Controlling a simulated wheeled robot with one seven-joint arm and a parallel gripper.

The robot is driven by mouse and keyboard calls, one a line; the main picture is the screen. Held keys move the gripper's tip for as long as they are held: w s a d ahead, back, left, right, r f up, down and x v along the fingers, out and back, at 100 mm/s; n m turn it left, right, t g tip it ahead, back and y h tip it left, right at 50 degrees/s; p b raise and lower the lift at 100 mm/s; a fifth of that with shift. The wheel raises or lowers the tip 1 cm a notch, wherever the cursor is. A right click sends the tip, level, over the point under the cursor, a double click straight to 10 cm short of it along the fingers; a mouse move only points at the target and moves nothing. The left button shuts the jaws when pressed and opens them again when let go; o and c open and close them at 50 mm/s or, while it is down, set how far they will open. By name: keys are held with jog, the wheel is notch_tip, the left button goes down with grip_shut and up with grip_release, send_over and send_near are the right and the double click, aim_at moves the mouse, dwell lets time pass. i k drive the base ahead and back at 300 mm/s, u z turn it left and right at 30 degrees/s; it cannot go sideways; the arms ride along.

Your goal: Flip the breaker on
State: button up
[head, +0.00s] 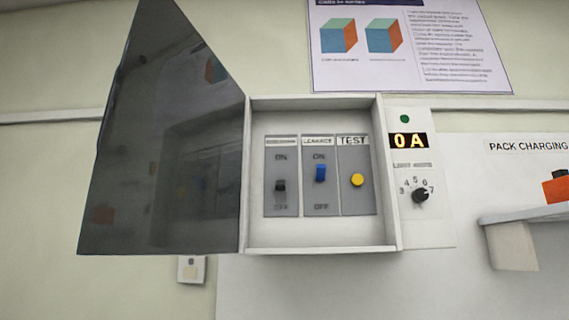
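An open white breaker box (320,249) is on the wall in the middle of the head view. Inside are three grey panels. The left panel has a dark breaker switch (280,186) sitting low, close to its OFF mark. The middle panel, labelled LEAKAGE, has a blue switch (320,173) sitting high, close to its ON mark. The right panel, labelled TEST, has a round yellow button (357,180). The left panel's label is too blurred to read. My gripper is not in view.
The box's dark door (170,150) hangs open to the left. On the right, a side panel has a 0 A display (409,141) and a black dial (420,195). A shelf (525,214) juts out at the far right. The space before the box looks clear.

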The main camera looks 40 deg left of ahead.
aim_at(280, 185)
jog(key=z, duration=0.6)
jog(key=k, duration=1.25)
jog(key=u, duration=1.7)
jog(key=i, duration=1)
